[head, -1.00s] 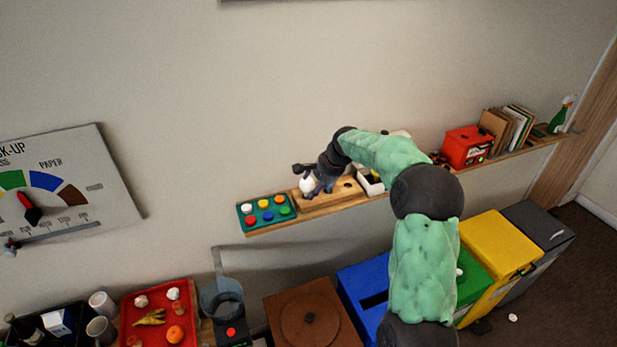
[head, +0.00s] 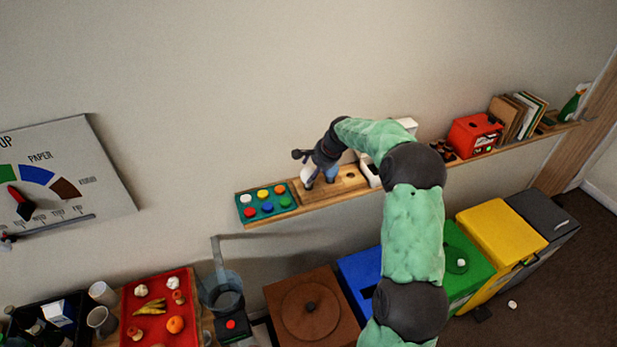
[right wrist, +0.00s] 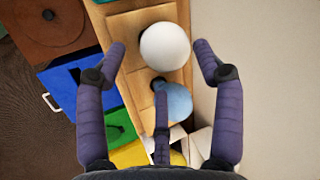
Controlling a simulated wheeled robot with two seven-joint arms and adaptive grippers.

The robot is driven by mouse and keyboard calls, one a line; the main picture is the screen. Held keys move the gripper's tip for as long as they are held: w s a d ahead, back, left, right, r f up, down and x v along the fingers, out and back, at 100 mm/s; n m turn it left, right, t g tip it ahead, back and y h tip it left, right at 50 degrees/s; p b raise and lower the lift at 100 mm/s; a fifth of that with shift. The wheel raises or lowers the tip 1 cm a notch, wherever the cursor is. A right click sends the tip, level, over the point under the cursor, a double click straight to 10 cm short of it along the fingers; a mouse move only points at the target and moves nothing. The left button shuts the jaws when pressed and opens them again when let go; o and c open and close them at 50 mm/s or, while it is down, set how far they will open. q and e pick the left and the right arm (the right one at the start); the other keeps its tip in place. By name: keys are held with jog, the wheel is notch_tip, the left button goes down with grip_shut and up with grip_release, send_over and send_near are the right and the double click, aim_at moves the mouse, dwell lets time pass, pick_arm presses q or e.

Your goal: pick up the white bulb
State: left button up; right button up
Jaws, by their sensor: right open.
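The white bulb (right wrist: 166,46) stands on a wooden board (right wrist: 128,30) on the wall shelf. In the right wrist view it is between the fingertips of my right gripper (right wrist: 158,52), with visible gaps on both sides. The gripper is open, with two fingers flanking the bulb and a third below it in the picture. In the head view the white bulb (head: 307,173) is partly hidden by my right gripper (head: 314,166). A blue bulb (right wrist: 176,103) stands close by on the same board, partly behind the third finger. My left gripper is not in view.
A panel of coloured buttons (head: 266,204) lies left of the board. A red box (head: 474,136) and books (head: 518,117) stand farther right on the shelf. The wall is close behind. Coloured bins (head: 500,232) and a red tray (head: 183,338) are below.

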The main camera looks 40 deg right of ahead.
aim_at(311, 170)
jog(key=x, duration=0.1)
jog(key=p+x, duration=0.1)
jog(key=x, duration=0.2)
jog(key=shift+w+d+f, duration=0.2)
jog(key=shift+w+d, duration=0.05)
jog(key=shift+w, duration=0.1)
jog(key=c, duration=0.6)
jog(key=shift+r, duration=0.55)
notch_tip(311, 170, up, 2)
jog(key=shift+r, duration=0.1)
jog(key=s+r+b, duration=0.1)
jog(key=s+r, duration=0.2)
jog(key=s, duration=0.1)
jog(key=s+d+r+b, duration=0.1)
jog(key=s+r, duration=0.2)
jog(key=s, duration=0.2)
jog(key=s+r+b, duration=0.2)
jog(key=s+r, duration=0.1)
jog(key=s, duration=0.2)
jog(key=shift+d+r, duration=0.15)
jog(key=shift+r, duration=0.1)
